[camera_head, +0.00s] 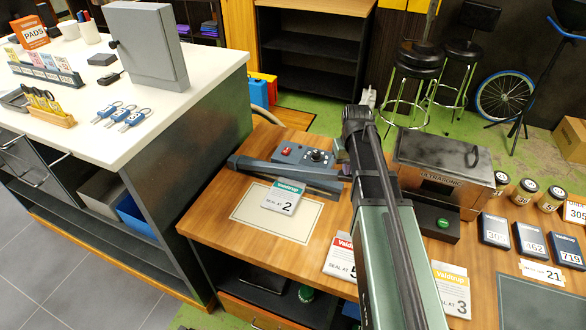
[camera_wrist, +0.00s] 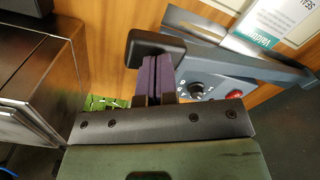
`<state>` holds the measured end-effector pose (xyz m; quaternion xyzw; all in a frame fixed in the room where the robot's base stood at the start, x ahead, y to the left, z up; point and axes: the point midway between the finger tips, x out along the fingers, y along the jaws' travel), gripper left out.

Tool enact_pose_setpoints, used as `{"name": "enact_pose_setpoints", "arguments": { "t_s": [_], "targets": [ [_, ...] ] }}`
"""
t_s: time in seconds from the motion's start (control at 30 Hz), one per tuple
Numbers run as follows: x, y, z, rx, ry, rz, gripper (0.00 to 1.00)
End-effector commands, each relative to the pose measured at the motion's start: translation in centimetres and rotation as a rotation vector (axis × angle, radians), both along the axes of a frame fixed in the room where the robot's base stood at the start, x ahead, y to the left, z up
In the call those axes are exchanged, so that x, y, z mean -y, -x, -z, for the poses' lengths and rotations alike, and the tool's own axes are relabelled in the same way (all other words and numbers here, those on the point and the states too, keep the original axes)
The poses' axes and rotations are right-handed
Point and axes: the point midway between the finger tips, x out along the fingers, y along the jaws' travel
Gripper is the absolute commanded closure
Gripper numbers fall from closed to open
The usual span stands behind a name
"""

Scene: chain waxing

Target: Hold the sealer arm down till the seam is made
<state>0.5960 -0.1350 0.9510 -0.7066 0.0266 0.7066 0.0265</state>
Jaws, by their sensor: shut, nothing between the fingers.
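The sealer (camera_head: 285,174) lies on the wooden bench, a long dark bar with a blue-grey control box (camera_head: 303,157) behind it. Its sealer arm (camera_wrist: 240,63) ends in a black block (camera_wrist: 150,46) in the wrist view. There the arm stands slightly apart from a silver strip (camera_wrist: 195,27). A white-and-green pouch marked "SEAL AT 2" (camera_head: 284,198) lies against the sealer's front; it also shows in the wrist view (camera_wrist: 277,28). My gripper (camera_wrist: 160,62) is shut and empty, its purple fingers at the black block. I cannot tell whether they touch.
A metal ultrasonic box (camera_head: 445,166) stands right of my arm, close to my gripper in the wrist view (camera_wrist: 35,90). "SEAL AT 5" (camera_head: 340,258) and "SEAL AT 3" (camera_head: 452,290) packs flank my arm. A pale mat (camera_head: 250,215) lies before the sealer. A white counter (camera_head: 75,85) is left.

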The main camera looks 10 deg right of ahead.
Motion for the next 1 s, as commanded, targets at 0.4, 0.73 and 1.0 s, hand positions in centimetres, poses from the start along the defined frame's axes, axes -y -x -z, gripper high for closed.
{"name": "enact_pose_setpoints", "arguments": {
  "t_s": [0.4,0.73,1.0],
  "targets": [
    [0.0,0.0,2.4,0.0,0.0,0.0,1.0],
    [0.0,0.0,4.0,0.0,0.0,0.0,1.0],
    [0.0,0.0,5.4,0.0,0.0,0.0,1.0]
  ]
}}
